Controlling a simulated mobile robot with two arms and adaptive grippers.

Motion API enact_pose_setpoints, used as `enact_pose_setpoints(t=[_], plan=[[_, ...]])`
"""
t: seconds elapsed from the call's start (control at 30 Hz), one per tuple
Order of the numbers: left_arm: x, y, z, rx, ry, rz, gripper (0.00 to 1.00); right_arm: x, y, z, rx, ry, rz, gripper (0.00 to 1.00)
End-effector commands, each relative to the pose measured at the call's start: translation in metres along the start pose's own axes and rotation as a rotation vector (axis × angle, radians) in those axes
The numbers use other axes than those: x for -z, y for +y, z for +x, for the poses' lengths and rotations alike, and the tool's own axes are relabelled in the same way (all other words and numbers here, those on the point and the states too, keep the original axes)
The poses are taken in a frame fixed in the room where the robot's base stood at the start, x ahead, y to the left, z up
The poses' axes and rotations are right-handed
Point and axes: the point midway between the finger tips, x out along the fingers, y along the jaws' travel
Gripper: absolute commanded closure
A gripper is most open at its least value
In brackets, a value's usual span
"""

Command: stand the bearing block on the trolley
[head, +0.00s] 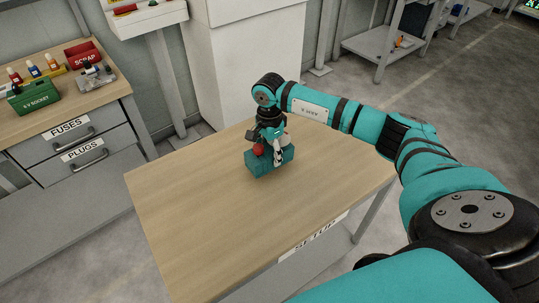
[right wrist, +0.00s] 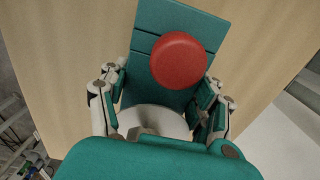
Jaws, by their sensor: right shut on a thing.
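The bearing block, as I take it, is a teal block (head: 262,170) with a red round cap and a pale round part. It is at the far middle of the wooden tabletop in the head view; I cannot tell whether it touches the top or hangs just above. The right wrist view shows its grooved teal face (right wrist: 160,42) and the red cap (right wrist: 179,60). My right gripper (head: 271,150) points down over the block and is shut on it, a finger on each side. My left gripper is out of view. I cannot identify a separate trolley.
The wooden table (head: 200,230) carries a SETUP label and is otherwise bare. At left, a bench (head: 100,93) holds a green socket box (head: 33,97), a red SCRAP bin (head: 83,56) and small parts. A grey shelf rack (head: 378,45) stands at the back right.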

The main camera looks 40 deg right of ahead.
Motion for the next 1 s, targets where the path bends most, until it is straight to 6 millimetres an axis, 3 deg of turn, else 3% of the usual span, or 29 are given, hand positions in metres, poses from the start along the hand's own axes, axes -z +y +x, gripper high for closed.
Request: enact_pose_setpoints(t=[0.2, 0.53, 0.57, 0.73, 1.0], plan=[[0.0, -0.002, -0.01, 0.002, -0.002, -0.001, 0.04, -0.001, 0.0, 0.021, 0.001, -0.001, 0.001, 0.95], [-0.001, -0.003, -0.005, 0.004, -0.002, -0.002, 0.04, 0.0, -0.001, 0.026, 0.003, 0.0, 0.001, 0.95], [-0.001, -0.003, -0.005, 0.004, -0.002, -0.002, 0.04, 0.0, 0.0, 0.028, 0.0, 0.001, 0.001, 0.36], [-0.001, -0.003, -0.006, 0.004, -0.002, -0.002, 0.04, 0.0, 0.001, 0.026, -0.001, 0.001, 0.001, 0.14], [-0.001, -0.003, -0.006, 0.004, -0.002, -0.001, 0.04, 0.0, 0.001, 0.026, -0.001, 0.001, 0.001, 0.13]])
